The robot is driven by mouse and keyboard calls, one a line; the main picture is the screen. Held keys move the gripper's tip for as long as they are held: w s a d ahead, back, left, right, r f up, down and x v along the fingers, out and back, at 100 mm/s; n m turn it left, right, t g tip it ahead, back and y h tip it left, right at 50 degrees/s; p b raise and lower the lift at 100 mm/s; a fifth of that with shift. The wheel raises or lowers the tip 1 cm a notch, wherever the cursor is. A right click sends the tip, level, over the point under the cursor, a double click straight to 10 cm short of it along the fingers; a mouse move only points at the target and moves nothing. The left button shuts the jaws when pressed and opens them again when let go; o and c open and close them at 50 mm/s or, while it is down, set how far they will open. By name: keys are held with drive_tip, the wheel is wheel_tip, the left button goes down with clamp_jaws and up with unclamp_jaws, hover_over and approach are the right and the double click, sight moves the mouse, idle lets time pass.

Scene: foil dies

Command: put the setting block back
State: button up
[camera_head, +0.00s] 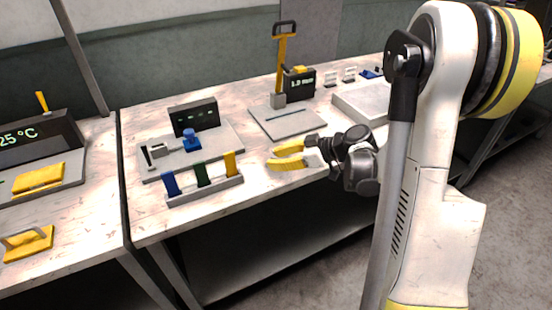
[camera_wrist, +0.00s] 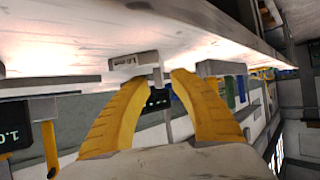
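My gripper (camera_head: 272,159) has yellow fingers and points left, low over the bench front, right of the tool rack. In the wrist view the two fingers (camera_wrist: 160,79) stand apart. A small grey block-like piece (camera_wrist: 134,63) shows by the fingertips there; I see no sign that it is gripped. I cannot tell surely which piece is the setting block. A fixture plate (camera_head: 222,137) carries a grey jaw piece (camera_head: 159,150) and a blue block (camera_head: 192,141). Small pale pieces (camera_head: 330,78) stand at the back right.
The rack (camera_head: 205,191) holds blue, green and yellow strips near the front edge. A black display (camera_head: 195,117) stands behind the fixture. A grey plate (camera_head: 288,122) with a yellow-handled press (camera_head: 283,60) lies behind my gripper. A pale slab (camera_head: 362,101) lies farther right.

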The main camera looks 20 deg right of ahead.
drive_tip(key=p+v, duration=0.4)
drive_tip(key=v, duration=0.8)
drive_tip(key=s+a+r+m+g+h, duration=0.3)
drive_tip(key=a+m, duration=0.1)
drive_tip(key=a, duration=0.6)
drive_tip(key=s+a+r+m+h, duration=0.2)
drive_tip(key=s+a, duration=0.1)
drive_tip(key=s, duration=0.2)
drive_tip(key=s+a+r+m+t+h, duration=0.1)
drive_tip(key=s+a+r+m+h, duration=0.1)
drive_tip(key=s, duration=0.3)
drive_tip(key=shift+s+a+m+h, duration=0.2)
drive_tip(key=shift+a+m+h, duration=0.2)
drive_tip(key=shift+m+h, duration=0.25)
